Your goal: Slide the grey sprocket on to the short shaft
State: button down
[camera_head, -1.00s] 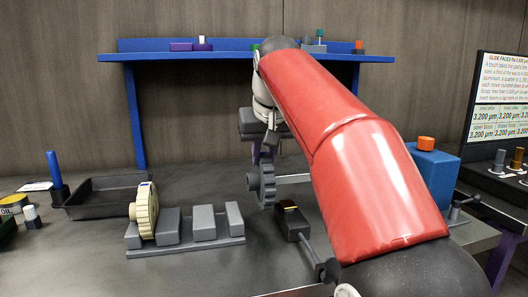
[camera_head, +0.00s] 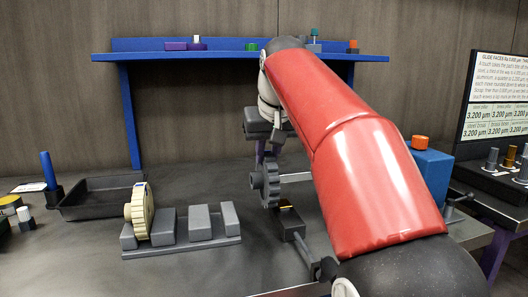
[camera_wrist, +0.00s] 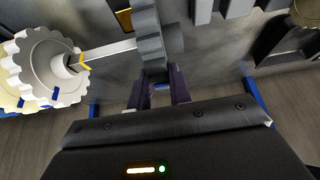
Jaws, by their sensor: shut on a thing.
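The grey sprocket (camera_head: 266,186) stands upright left of my red arm, and my gripper (camera_head: 267,154) is shut on its upper edge. In the wrist view the sprocket (camera_wrist: 150,38) is between the two dark fingers (camera_wrist: 158,88). A bright shaft (camera_head: 297,177) runs level from the sprocket's right side and disappears behind my arm. In the wrist view the shaft (camera_wrist: 112,51) goes from the sprocket to a yellow mark and a pale toothed wheel (camera_wrist: 38,72). The shaft's tip is hidden at the sprocket, so I cannot tell how far it enters the bore.
A grey slotted rack (camera_head: 190,246) holds a cream sprocket (camera_head: 139,211). A dark tray (camera_head: 98,206) lies behind it. A blue box (camera_head: 434,172) is right of my arm; a blue shelf (camera_head: 220,56) is behind.

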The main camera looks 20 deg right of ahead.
jog(key=shift+d, duration=2.15)
jog(key=shift+d, duration=0.35)
jog(key=shift+s+d, duration=0.1)
jog(key=shift+d, duration=0.7)
jog(key=shift+d, duration=0.35)
jog(key=shift+d, duration=1.1)
jog(key=c, duration=1.2)
grip_release()
jog(key=v, duration=0.8)
jog(key=shift+f, duration=0.1)
